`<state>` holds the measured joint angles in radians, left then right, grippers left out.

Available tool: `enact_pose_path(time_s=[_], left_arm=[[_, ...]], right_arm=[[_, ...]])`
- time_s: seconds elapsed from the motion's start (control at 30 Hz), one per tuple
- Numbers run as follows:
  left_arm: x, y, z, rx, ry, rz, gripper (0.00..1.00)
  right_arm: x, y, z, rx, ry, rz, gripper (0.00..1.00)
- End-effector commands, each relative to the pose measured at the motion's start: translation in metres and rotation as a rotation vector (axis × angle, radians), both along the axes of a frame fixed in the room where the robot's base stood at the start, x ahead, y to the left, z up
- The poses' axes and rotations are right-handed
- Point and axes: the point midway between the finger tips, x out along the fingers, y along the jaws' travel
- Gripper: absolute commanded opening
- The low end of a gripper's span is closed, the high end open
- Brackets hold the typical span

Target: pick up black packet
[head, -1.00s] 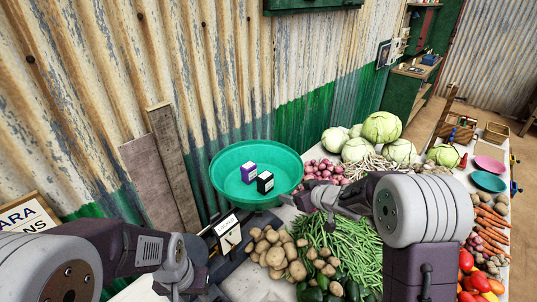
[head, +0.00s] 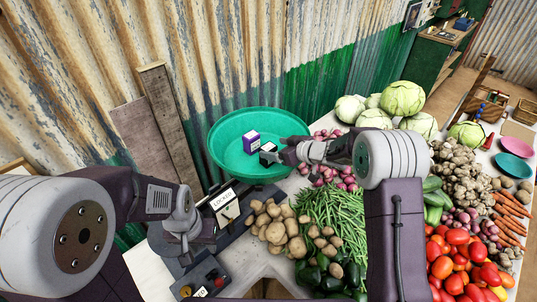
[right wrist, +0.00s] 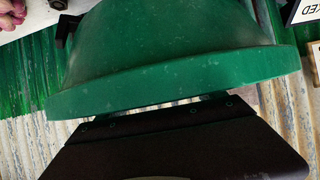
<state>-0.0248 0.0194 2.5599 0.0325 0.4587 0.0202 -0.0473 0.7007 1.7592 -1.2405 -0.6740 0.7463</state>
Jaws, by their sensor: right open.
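The black packet (head: 267,147), a small dark box with a white top, is in the green basin (head: 223,165), partly hidden by my right gripper. A purple-and-white packet (head: 251,142) stands just to its left. My right gripper (head: 270,157) is open at the basin's right side, its fingertips close to the black packet; I cannot tell whether they touch. The right wrist view shows the green basin's outside and rim (right wrist: 180,75), with no packet visible. My left gripper (head: 188,248) is low at the left, near the scale; its jaws are not clear.
Potatoes (head: 275,225), green beans (head: 335,220) and red onions (head: 335,178) crowd the right. A corrugated wall (head: 240,60) rises behind.

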Motion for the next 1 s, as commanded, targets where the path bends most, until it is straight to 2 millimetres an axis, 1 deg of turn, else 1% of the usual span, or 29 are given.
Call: enact_pose_path(time_s=[0.03,0.1,0.2,0.47,0.5,0.57,0.6,0.67,0.7,0.73,0.9,0.97,1.0], left_arm=[[0.000,0.000,0.003,0.000,0.000,0.000,0.36],[0.000,0.000,0.005,0.000,0.000,0.000,0.36],[0.000,0.000,0.006,0.000,0.000,0.000,0.36],[0.000,0.000,0.006,0.000,0.000,0.000,0.36],[0.000,0.000,0.006,0.000,0.000,0.000,0.36],[0.000,0.000,0.006,0.000,0.000,0.000,0.36],[0.000,0.000,0.006,0.000,0.000,0.000,0.36],[0.000,0.000,0.006,0.000,0.000,0.000,0.36],[0.000,0.000,0.006,0.000,0.000,0.000,0.36],[0.000,0.000,0.006,0.000,0.000,0.000,0.36],[0.000,0.000,0.006,0.000,0.000,0.000,0.36],[0.000,0.000,0.007,0.000,0.000,0.000,0.36],[0.000,0.000,0.009,0.000,0.000,0.000,0.36]], right_arm=[[0.005,0.008,-0.005,0.000,0.003,0.004,0.78],[0.013,0.017,-0.011,0.000,0.002,0.003,0.78],[0.021,0.024,-0.017,0.000,0.000,0.002,0.78],[0.024,0.027,-0.020,0.000,0.000,0.000,0.78],[0.024,0.027,-0.020,0.000,0.000,0.000,0.67],[0.024,0.026,-0.020,0.000,0.000,0.000,0.50],[0.024,0.026,-0.020,0.000,0.000,0.000,0.39],[0.024,0.026,-0.020,0.000,0.000,0.000,0.23],[0.024,0.026,-0.020,0.000,0.000,0.000,0.11],[0.024,0.026,-0.019,0.001,-0.001,0.000,0.07],[0.024,0.026,-0.019,0.001,-0.001,0.000,0.07],[0.024,0.026,-0.015,0.001,-0.001,0.000,0.07],[0.024,0.026,-0.009,0.001,-0.003,0.000,0.07]])
